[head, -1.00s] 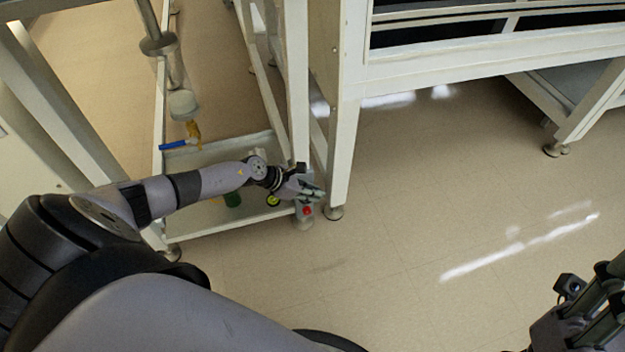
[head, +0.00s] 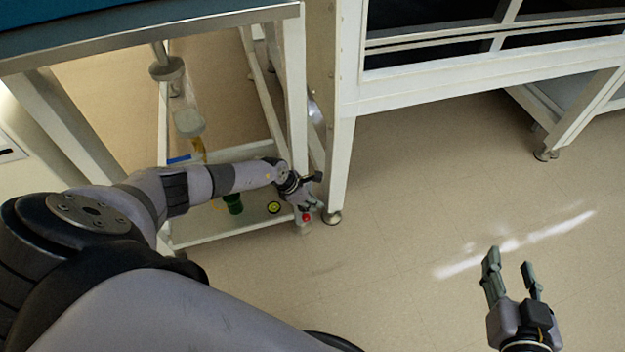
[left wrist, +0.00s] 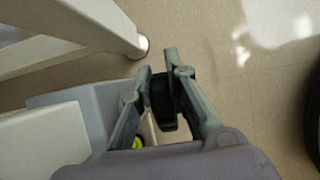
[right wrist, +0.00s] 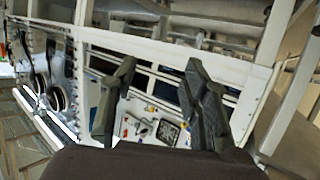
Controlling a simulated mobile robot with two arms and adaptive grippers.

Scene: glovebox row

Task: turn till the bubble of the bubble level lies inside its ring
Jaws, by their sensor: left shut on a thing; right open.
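The bubble level (head: 273,207) is a small yellow-green disc with a dark centre on the low shelf. A sliver of the level (left wrist: 138,142) also shows beside the left finger in the left wrist view. It is too small to tell where its bubble lies against the ring. My left gripper (head: 312,203) is at the shelf's front corner, to the right of the level. In the left wrist view its fingers (left wrist: 157,70) are shut on a dark ribbed knob (left wrist: 163,103). My right gripper (head: 511,272) is open and empty above bare floor; its spread fingers (right wrist: 160,85) show in the right wrist view.
The low shelf (head: 215,235) carries a green object (head: 233,203). A red knob (head: 306,217) sits at its corner, near a white frame leg (head: 341,170). A bench edge (head: 150,42) overhangs upper left. The floor (head: 420,200) right of the leg is clear.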

